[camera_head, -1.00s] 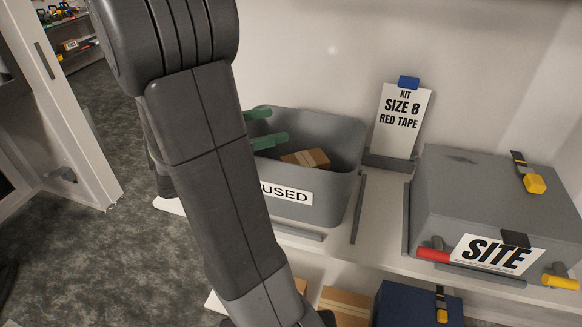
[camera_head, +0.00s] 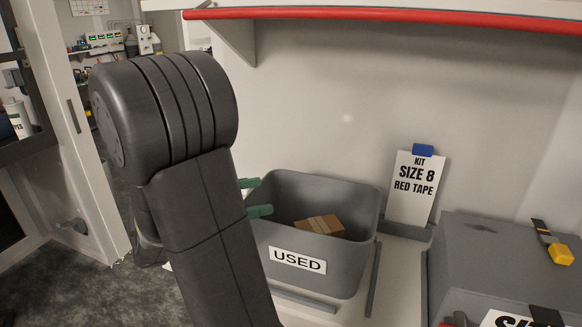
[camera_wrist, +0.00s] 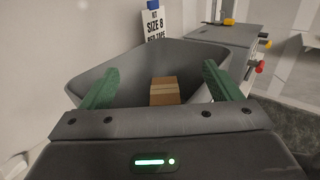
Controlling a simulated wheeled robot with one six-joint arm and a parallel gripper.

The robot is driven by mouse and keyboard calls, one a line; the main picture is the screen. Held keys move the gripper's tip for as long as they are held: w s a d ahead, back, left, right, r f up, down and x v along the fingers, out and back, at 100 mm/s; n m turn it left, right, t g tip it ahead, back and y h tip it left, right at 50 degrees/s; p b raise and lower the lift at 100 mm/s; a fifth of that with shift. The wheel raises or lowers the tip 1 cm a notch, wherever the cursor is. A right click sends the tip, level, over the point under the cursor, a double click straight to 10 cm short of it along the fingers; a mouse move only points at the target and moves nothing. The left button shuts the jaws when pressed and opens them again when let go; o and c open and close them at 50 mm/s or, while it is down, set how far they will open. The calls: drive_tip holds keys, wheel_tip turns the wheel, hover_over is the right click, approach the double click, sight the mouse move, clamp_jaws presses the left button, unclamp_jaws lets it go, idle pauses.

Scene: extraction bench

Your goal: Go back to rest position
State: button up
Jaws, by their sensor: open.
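My gripper (camera_wrist: 160,88) is open and empty, with its two green fingers apart in the wrist view. The fingers are over the near side of a grey bin, and they also show in the head view (camera_head: 255,197) at the bin's left rim. The grey bin (camera_head: 345,270) has a label reading USED and stands on the shelf. A brown cardboard box with a tape strip (camera_head: 320,225) lies inside it; it also shows in the wrist view (camera_wrist: 164,91) beyond the fingers. My arm covers the left part of the bin in the head view.
A card reading KIT SIZE 8 RED TAPE (camera_head: 413,188) stands behind the bin. A grey case (camera_head: 490,265) is to the right. A red-edged shelf (camera_head: 400,15) runs overhead. An open door (camera_head: 85,130) and carpeted floor (camera_head: 100,295) lie to the left.

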drive_tip(key=p+x, duration=0.2)
drive_tip(key=x, duration=1.1)
drive_tip(key=shift+d, duration=0.35)
drive_tip(key=shift+a, duration=0.1)
